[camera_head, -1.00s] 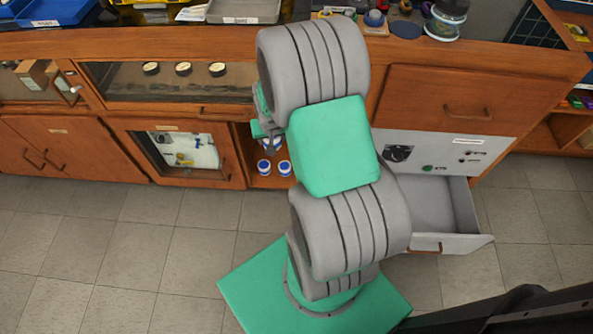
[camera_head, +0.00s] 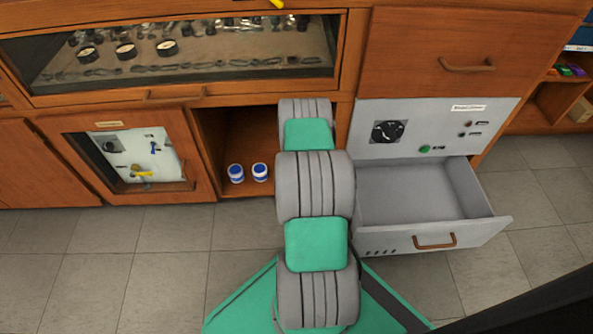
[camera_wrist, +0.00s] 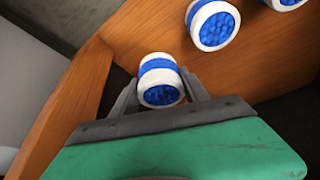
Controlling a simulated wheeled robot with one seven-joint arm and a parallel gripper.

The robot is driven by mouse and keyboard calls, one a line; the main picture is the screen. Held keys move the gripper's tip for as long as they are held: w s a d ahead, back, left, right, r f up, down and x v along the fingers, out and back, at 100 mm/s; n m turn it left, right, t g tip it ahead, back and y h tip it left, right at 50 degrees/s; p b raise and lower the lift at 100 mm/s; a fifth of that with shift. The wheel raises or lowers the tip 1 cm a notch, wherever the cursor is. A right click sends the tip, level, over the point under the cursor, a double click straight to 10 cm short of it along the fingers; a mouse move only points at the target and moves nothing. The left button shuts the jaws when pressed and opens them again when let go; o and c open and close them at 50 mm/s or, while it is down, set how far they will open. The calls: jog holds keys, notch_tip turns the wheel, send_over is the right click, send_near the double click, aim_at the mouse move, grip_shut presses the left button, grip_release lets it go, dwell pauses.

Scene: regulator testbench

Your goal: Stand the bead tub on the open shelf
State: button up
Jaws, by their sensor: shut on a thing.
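My gripper (camera_wrist: 160,92) is shut on a bead tub (camera_wrist: 158,66), white with a blue band and a blue beaded face, in the wrist view. The open shelf (camera_head: 237,130) is the wooden bay low in the cabinet in the head view. My arm reaches into its right side, and my gripper and the held tub are hidden there. In the wrist view the held tub appears against the shelf's wood (camera_wrist: 115,40). I cannot tell whether it touches the shelf floor.
Two similar tubs, a left one (camera_head: 236,173) and a right one (camera_head: 260,172), stand at the shelf's front, left of my arm. A grey drawer (camera_head: 420,205) stands open to the right. A glass-fronted cabinet (camera_head: 140,160) adjoins the shelf's left side.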

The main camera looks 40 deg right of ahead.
jog(key=shift+f+b, duration=1)
jog(key=shift+f, duration=1.75)
jog(key=shift+f, duration=0.1)
jog(key=o, duration=1.6)
